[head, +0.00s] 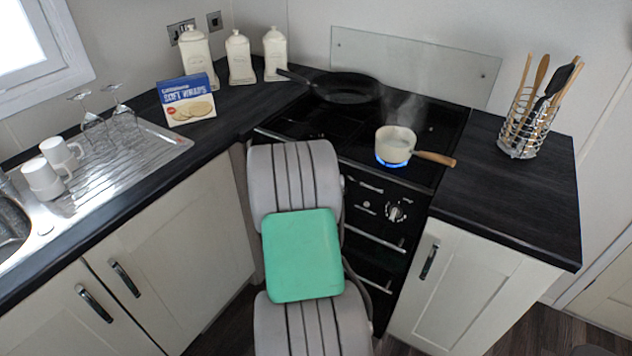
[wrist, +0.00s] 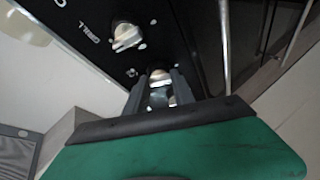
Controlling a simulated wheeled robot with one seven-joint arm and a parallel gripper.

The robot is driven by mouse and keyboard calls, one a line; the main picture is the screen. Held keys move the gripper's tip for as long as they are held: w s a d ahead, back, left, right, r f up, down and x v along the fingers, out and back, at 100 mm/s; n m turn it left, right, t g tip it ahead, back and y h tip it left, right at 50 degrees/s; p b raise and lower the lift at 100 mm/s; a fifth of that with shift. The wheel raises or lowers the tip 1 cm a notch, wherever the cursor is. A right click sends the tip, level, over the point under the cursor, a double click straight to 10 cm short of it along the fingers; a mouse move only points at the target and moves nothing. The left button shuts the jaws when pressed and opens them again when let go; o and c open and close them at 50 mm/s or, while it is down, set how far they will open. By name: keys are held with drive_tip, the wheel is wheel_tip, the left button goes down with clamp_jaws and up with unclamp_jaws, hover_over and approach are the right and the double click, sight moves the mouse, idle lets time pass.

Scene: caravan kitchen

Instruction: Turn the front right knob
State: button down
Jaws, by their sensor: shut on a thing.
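The stove (head: 375,195) has a black front panel with a silver knob (head: 397,211) showing at its right. My arm hides the panel's left part and my gripper in the head view. In the wrist view, my gripper (wrist: 160,92) has its two fingers on either side of a silver knob (wrist: 160,75) on the panel and is shut on it. Another silver knob (wrist: 125,36) is beside it, near the word GRILL. I cannot tell from the pictures which burner the held knob serves.
A steaming cream saucepan (head: 395,143) sits over a blue flame (head: 392,163) at the front right burner, its wooden handle pointing right. A black frying pan (head: 347,88) is at the back left. A utensil holder (head: 520,140) stands on the right counter. Oven handles (head: 375,238) cross the stove front.

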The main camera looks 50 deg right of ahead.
drive_tip(key=c, duration=1.1)
unclamp_jaws()
drive_tip(key=v, duration=0.7)
drive_tip(key=shift+s+a+r, duration=0.1)
drive_tip(key=shift+s+a, duration=0.05)
drive_tip(key=shift+a, duration=0.25)
